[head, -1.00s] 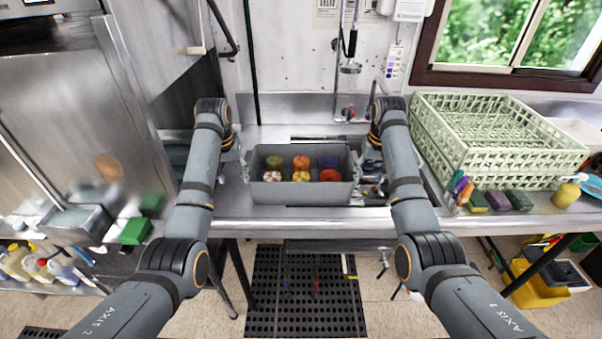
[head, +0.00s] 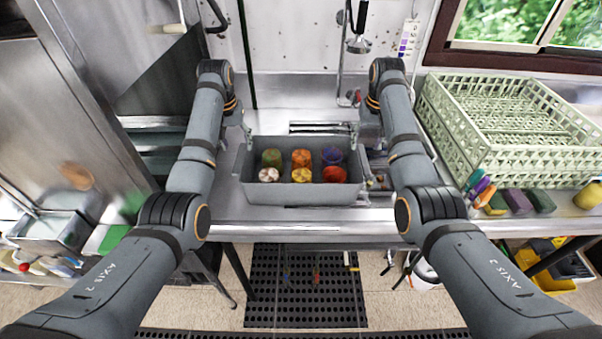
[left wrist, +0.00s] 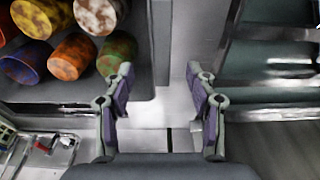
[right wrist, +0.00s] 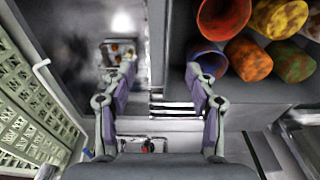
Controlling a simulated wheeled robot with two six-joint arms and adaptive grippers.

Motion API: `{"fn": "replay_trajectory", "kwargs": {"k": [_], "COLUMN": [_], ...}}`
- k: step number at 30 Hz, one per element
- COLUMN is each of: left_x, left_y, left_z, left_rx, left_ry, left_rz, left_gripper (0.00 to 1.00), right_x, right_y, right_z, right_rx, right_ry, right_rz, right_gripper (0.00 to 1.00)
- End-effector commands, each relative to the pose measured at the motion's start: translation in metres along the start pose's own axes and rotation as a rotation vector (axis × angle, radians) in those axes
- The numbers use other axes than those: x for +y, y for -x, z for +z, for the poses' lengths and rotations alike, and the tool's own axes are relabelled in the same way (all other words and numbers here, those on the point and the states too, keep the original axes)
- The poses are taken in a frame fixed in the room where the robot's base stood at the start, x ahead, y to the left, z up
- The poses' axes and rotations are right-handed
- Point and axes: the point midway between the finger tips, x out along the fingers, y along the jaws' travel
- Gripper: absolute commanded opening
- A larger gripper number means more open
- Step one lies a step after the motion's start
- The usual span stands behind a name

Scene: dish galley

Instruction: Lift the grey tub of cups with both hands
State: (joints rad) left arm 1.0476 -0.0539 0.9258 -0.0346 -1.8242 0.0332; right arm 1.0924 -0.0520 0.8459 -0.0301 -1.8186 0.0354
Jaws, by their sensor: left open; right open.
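The grey tub (head: 300,195) stands on the steel counter in the middle of the head view. It holds several cups in two rows: green, orange and purple (head: 331,156) behind, white-brown, yellow and red (head: 334,174) in front. My left gripper (head: 247,134) is open at the tub's left end. In the left wrist view its fingers (left wrist: 160,76) are spread on either side of the tub's end rim. My right gripper (head: 353,132) is open at the right end. Its fingers (right wrist: 161,76) are likewise spread about the rim. Contact with the tub cannot be told.
A pale green dish rack (head: 510,130) stands on the right, with sponges (head: 517,201) before it. A steel machine (head: 50,110) fills the left. A tap hose (head: 359,35) hangs behind the tub. A black mat (head: 305,285) lies on the floor.

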Motion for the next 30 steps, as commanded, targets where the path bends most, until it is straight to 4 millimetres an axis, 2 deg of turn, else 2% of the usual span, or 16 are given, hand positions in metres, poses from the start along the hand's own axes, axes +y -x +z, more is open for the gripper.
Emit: {"fn": "replay_trajectory", "kwargs": {"k": [6, 12, 17, 25, 30], "left_x": [0.0, 0.0, 0.0, 0.0, 0.0], "left_y": [-0.042, -0.068, -0.076, -0.077, -0.077], "left_z": [0.001, 0.0, 0.0, 0.0, 0.0], "left_rx": [-0.003, -0.002, -0.001, 0.0, 0.0], "left_ry": [0.0, 0.0, 0.001, 0.0, 0.0], "left_rz": [0.0, 0.0, 0.0, 0.0, 0.0], "left_gripper": [0.56, 0.56, 0.56, 0.56, 0.33], "right_x": [0.0, 0.0, 0.0, 0.0, 0.0], "right_y": [-0.042, -0.068, -0.076, -0.077, -0.077], "right_z": [0.0, 0.0, 0.0, 0.0, 0.0], "right_rx": [-0.002, -0.001, 0.001, 0.001, 0.001], "right_ry": [0.0, 0.0, 0.0, 0.0, 0.0], "right_rz": [0.0, 0.0, 0.0, 0.0, 0.0], "right_gripper": [0.56, 0.56, 0.56, 0.56, 0.33]}}
